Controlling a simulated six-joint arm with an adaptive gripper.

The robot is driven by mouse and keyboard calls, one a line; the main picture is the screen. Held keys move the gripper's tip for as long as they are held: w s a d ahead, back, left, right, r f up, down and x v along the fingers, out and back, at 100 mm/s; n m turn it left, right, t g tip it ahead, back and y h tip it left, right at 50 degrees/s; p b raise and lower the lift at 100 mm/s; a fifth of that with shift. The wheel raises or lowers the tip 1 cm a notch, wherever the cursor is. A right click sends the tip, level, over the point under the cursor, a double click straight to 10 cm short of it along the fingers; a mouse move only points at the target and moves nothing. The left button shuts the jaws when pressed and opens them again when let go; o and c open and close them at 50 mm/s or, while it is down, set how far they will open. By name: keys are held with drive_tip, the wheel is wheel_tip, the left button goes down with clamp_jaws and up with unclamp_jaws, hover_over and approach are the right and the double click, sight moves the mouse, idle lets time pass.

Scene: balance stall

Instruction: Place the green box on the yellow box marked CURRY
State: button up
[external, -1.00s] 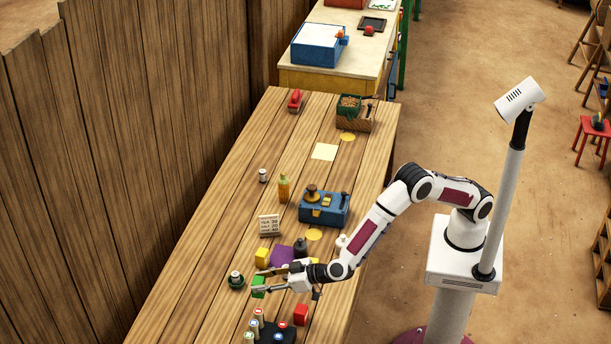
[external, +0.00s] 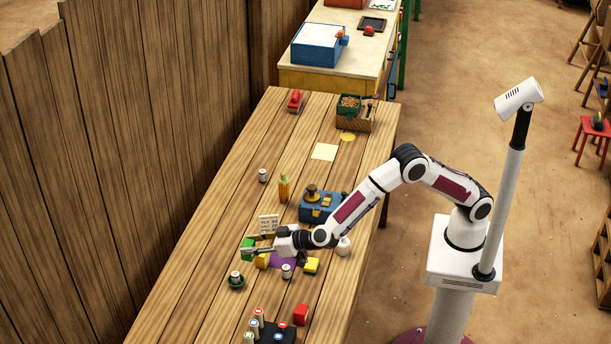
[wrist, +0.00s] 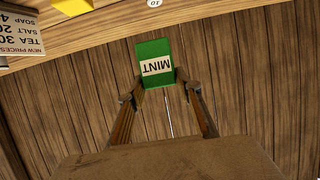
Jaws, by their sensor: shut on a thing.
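My gripper (external: 252,249) is shut on the green box (external: 247,242), with a finger on each side. In the wrist view the green box (wrist: 155,62) is between the fingertips (wrist: 159,90), its label MINT upside down. A yellow box (external: 262,262) is just below the gripper in the external view, partly covered by it. Another yellow box (external: 312,265) is to the right, past the purple cloth (external: 279,262). No CURRY marking is readable on either. A yellow box (wrist: 72,5) is cut off at the top of the wrist view; I cannot tell which one it is.
A price sign (external: 268,224) stands close behind the gripper. A white-capped jar (external: 286,271), a green round thing with a white-topped jar (external: 236,282), a red box (external: 301,314) and a blue box (external: 318,207) are around. The table's left front is clear.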

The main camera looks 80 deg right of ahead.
drive_tip(key=w+d+r+n+y, duration=0.1)
drive_tip(key=w+d+r, duration=0.1)
drive_tip(key=d, duration=0.5)
drive_tip(key=w+d+r+n+y, duration=0.1)
drive_tip(key=w+d+r+y, duration=0.1)
drive_tip(key=d+r, duration=0.3)
drive_tip(key=shift+d+n, duration=0.3)
drive_tip(key=shift+d, duration=0.75)
drive_tip(key=shift+s+d+f, duration=0.1)
drive_tip(key=s+a+f+n+g+y, duration=0.1)
drive_tip(key=s+a+f+n+y, duration=0.1)
drive_tip(key=s+a+f, duration=0.1)
drive_tip(key=shift+s+f+y, duration=0.4)
drive_tip(key=shift+s+f, duration=0.3)
drive_tip(key=shift+s, duration=0.05)
